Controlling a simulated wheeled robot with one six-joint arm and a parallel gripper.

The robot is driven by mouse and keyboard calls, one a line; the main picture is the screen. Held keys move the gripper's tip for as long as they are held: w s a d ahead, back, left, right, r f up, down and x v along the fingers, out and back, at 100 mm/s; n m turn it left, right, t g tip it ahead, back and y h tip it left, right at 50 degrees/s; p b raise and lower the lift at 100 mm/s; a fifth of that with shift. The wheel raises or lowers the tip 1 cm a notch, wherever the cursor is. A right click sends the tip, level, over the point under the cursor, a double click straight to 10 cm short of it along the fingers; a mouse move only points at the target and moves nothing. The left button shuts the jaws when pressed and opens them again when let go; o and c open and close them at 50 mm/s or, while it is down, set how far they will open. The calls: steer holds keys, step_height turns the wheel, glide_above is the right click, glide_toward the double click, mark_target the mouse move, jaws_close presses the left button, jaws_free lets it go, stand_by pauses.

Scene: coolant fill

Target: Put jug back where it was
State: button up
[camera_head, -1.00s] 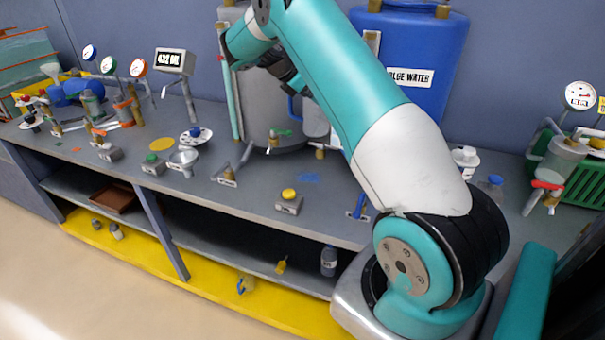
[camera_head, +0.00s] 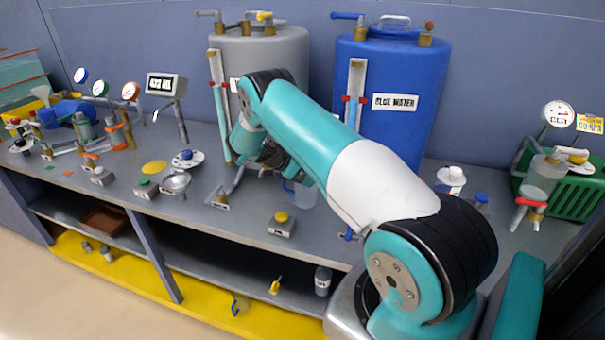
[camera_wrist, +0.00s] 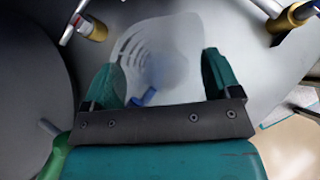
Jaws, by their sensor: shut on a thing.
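The jug (camera_head: 304,194) is a clear, translucent vessel with a blue handle. In the head view it is low over the bench, in front of the gap between the tanks, partly hidden by my arm. I cannot tell whether its base touches the bench. In the wrist view the jug (camera_wrist: 180,38) shows curved scale marks, and its blue handle (camera_wrist: 148,98) lies between my fingers. My gripper (camera_wrist: 160,65) is shut on the jug, with its fingers either side of the handle. In the head view my gripper (camera_head: 272,158) is mostly hidden by my wrist.
A grey tank (camera_head: 280,50) and a BLUE WATER tank (camera_head: 390,130) stand behind. A green crate (camera_head: 585,190) stands at right.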

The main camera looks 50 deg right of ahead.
steer(key=shift+f, duration=0.3)
steer(key=shift+f, duration=0.2)
steer(key=o, duration=1.2)
steer(key=shift+r, duration=0.15)
